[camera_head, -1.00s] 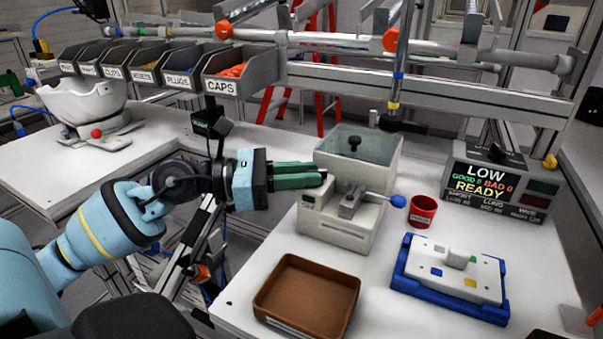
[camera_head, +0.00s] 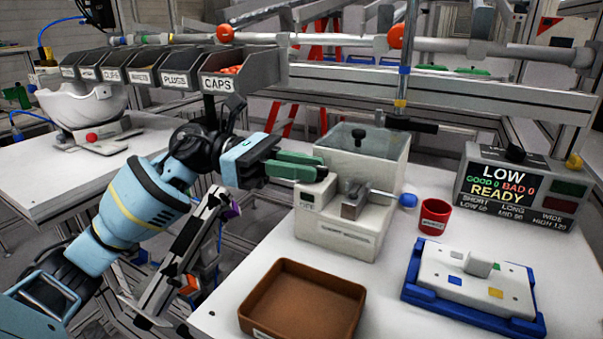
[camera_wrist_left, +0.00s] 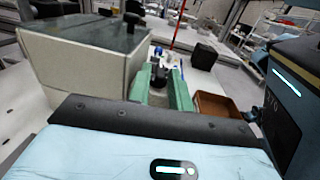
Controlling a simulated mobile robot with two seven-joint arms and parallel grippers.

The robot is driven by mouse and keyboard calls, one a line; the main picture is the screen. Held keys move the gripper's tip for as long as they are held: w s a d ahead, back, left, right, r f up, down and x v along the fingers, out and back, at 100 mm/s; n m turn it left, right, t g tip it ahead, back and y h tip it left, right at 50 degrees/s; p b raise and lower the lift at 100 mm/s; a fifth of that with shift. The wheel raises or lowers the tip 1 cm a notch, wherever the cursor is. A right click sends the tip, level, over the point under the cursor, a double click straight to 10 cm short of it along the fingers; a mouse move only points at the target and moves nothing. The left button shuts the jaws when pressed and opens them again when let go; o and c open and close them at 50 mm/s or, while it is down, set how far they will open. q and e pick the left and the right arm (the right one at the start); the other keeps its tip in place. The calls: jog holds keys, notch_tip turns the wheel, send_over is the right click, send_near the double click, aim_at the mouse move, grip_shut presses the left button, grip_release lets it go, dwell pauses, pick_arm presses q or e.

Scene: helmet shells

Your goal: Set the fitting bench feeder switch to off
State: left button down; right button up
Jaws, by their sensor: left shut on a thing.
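The fitting bench feeder (camera_head: 335,231) is a pale box machine with a clear-sided hopper (camera_head: 362,160) on top, standing on the white bench. Its small dark switch (camera_head: 321,174) is at the upper left corner of the front part, above a small label (camera_head: 307,206), and is largely hidden by my fingers. My left gripper (camera_head: 318,170), with green fingers, comes in from the left and is shut on the switch. In the left wrist view a dark piece (camera_wrist_left: 158,78) shows between the green fingers. The switch's setting cannot be told. My right gripper is not in view.
A lever with a blue knob (camera_head: 408,200) sticks out at the feeder's right. A red cup (camera_head: 434,216), a blue-edged fixture (camera_head: 470,300) and a display reading READY (camera_head: 510,190) are further right. A brown tray (camera_head: 303,301) is in front. Labelled bins (camera_head: 222,85) hang behind.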

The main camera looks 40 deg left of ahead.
pick_arm(q)
jog(key=shift+w+m+g, duration=0.1)
jog(key=shift+m+g, duration=0.4)
jog(key=shift+g, duration=0.3)
jog(key=shift+f+g+h, duration=0.1)
jog(key=shift+g+h, duration=0.2)
jog(key=c, duration=1.5)
grip_release()
jog(key=b+v, duration=0.1)
jog(key=v, duration=0.7)
jog(key=shift+w, duration=0.1)
